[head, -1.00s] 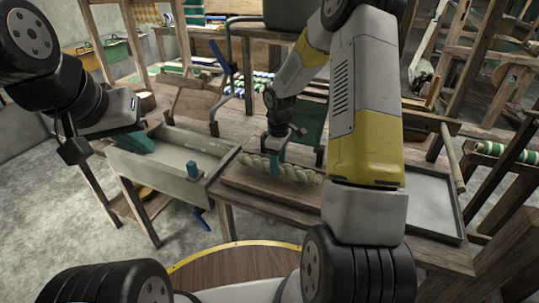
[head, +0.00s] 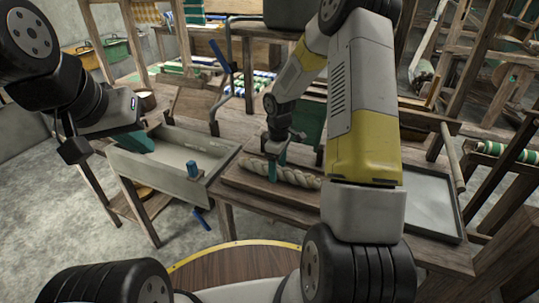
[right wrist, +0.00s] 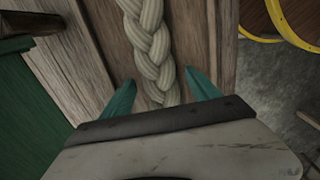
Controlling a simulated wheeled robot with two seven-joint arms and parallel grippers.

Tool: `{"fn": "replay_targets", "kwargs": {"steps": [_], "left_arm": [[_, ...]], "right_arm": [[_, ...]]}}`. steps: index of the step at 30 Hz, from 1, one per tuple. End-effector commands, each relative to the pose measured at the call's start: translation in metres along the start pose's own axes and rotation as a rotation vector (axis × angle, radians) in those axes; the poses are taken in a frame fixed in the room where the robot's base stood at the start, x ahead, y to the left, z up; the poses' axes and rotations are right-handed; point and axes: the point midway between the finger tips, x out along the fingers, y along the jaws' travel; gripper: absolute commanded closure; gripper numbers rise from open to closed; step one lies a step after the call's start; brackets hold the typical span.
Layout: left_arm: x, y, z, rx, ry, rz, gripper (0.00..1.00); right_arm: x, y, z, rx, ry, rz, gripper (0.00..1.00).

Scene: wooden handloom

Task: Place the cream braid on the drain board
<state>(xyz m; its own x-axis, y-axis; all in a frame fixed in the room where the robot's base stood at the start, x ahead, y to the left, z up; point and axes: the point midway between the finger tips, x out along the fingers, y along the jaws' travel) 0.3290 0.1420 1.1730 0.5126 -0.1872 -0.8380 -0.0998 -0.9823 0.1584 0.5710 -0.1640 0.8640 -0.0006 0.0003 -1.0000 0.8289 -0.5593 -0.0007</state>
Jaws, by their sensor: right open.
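The cream braid (head: 297,177) lies lengthwise on a flat wooden board (head: 235,180) beside the grey trough; I take this board as the drain board. The braid's right end is hidden behind my right arm. My right gripper (head: 273,171) is over the braid's left part. In the right wrist view, its teal fingers (right wrist: 160,95) stand open on either side of the braid (right wrist: 150,40), and wood shows under the braid. My left gripper (head: 137,143) hangs at the trough's left end, away from the braid; its finger gap cannot be made out.
The grey trough (head: 160,172) with blue handles is left of the board. A shallow grey tray (head: 432,200) lies to the right. A green panel (head: 309,124) stands behind the braid, also seen in the right wrist view (right wrist: 30,110). Wooden loom frames surround the bench.

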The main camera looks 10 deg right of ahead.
Motion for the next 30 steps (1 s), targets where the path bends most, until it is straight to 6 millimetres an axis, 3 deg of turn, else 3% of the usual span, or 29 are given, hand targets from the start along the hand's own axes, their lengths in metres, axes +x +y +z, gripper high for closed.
{"fn": "replay_targets", "kwargs": {"steps": [15, 23, 26, 30], "left_arm": [[0.000, 0.000, 0.000, 0.000, 0.000, 0.000, 1.00], [0.000, 0.000, 0.000, 0.000, 0.000, 0.000, 1.00], [0.000, 0.000, 0.000, 0.000, 0.000, 0.000, 1.00], [0.000, 0.000, 0.000, 0.000, 0.000, 0.000, 1.00]], "right_arm": [[-0.098, 0.001, 0.000, 0.002, 0.002, 0.003, 0.30], [-0.126, -0.002, 0.001, 0.013, 0.005, 0.011, 0.30], [-0.151, -0.011, 0.007, 0.063, 0.021, 0.040, 0.30], [-0.203, -0.040, 0.025, 0.206, 0.077, 0.104, 0.30]]}}
